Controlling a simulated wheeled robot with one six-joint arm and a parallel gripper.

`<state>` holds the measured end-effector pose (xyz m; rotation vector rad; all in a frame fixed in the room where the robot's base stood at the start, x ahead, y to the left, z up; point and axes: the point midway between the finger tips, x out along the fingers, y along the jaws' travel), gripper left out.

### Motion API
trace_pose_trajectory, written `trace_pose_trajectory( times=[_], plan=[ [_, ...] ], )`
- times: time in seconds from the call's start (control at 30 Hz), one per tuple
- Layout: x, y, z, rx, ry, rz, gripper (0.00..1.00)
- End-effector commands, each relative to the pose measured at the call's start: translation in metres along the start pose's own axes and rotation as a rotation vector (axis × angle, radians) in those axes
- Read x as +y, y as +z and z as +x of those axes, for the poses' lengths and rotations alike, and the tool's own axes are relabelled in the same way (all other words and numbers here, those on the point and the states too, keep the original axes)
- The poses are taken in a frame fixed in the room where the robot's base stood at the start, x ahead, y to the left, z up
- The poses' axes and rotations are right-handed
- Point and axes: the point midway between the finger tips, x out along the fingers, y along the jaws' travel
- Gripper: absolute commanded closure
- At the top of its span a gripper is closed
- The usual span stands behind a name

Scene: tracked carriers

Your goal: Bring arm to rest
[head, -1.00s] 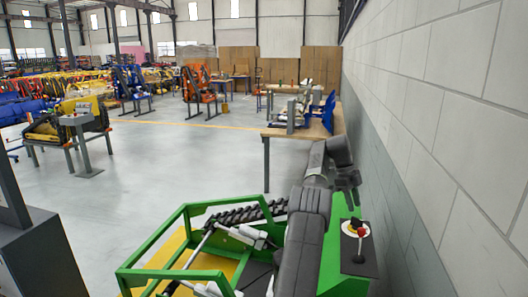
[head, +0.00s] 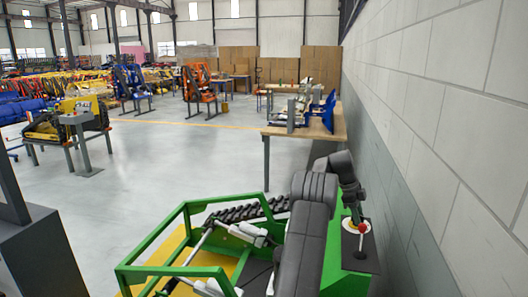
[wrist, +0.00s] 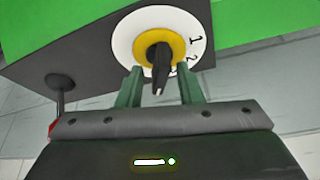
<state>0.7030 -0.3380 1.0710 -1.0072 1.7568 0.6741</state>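My arm (head: 312,215) reaches over the green tracked carrier (head: 160,240), bent, towards its control box. My gripper (wrist: 162,70) is open, with its two green-grey fingers apart. In the wrist view the fingertips stand at either side of the black pointer knob (wrist: 158,62) of a dial, with visible gaps to the knob. The dial has a yellow ring (wrist: 138,46) on a white plate (wrist: 122,38) marked 1 and 2. In the head view my gripper (head: 353,204) is just above the box, and the dial is largely hidden.
A lever with a red ball (head: 363,228) stands on the control box (head: 361,255), close to the gripper. The block wall (head: 430,150) runs along the right. A workbench (head: 300,130) stands ahead. Grey floor (head: 190,160) is open to the left.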

Motion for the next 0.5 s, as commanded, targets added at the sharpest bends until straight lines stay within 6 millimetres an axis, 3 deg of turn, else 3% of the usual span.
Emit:
trace_pose_trajectory(
  times=[0.5],
  plan=[
    [0.0001, 0.0007, 0.0019, 0.000, -0.164, -0.392, 0.67]
  ],
)
